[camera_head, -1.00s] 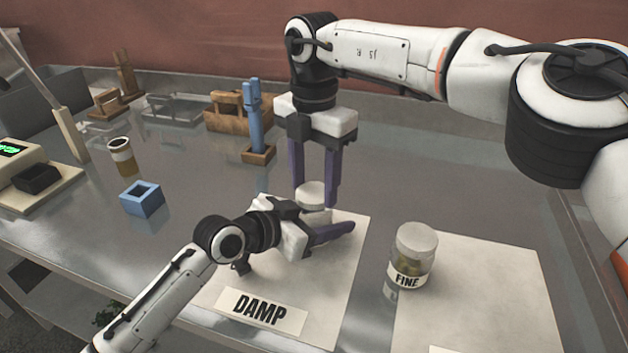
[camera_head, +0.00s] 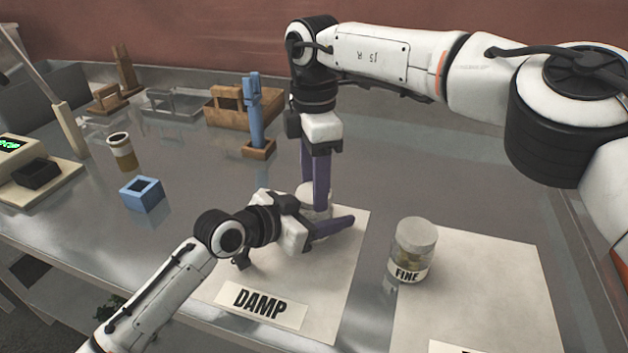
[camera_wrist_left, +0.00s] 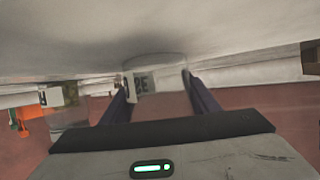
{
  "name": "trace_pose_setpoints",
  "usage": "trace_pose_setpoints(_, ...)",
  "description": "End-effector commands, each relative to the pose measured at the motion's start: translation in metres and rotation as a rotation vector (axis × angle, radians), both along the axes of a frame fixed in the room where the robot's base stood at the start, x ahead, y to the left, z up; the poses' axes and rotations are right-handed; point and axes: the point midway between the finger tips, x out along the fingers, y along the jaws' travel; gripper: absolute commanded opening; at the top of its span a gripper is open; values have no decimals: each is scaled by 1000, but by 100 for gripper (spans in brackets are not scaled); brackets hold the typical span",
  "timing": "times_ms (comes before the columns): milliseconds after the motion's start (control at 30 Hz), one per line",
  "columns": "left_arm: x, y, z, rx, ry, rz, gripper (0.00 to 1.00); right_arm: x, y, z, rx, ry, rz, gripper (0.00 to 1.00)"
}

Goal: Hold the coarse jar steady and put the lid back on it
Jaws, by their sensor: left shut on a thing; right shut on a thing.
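The coarse jar stands on the left white mat (camera_head: 330,290), mostly hidden behind my grippers in the head view. In the left wrist view the jar (camera_wrist_left: 160,72) is between the purple fingers, with part of its label showing. My left gripper (camera_head: 322,216) is low and level, shut on the jar from the side. The pale lid (camera_head: 304,193) is at the top of the jar, partly covered by the fingers. My right gripper (camera_head: 320,198) points straight down from above and is shut on the lid. Whether the lid is fully seated cannot be told.
A DAMP label (camera_head: 260,306) lies at the left mat's front. A blue square holder (camera_head: 142,195), an amber jar (camera_head: 122,152) and a scale (camera_head: 40,180) are at left.

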Motion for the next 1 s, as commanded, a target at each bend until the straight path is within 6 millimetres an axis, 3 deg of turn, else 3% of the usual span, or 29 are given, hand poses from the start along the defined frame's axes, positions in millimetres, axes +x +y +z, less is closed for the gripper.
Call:
trace_pose_setpoints(200,0,0,-1,1,2,-1,0,0,0,0,1,-1,-252,28)
trace_pose_setpoints(500,0,0,-1,1,2,-1,0,0,0,1,1,-1,-275,28)
trace_pose_setpoints(533,0,0,-1,2,2,-1,0,0,0,1,1,-1,-275,50)
trace_pose_setpoints(633,0,0,-1,1,3,-1,0,0,0,1,1,-1,-274,67)
trace_pose_setpoints(1000,0,0,-1,1,3,-1,0,0,0,4,1,-1,-273,68)
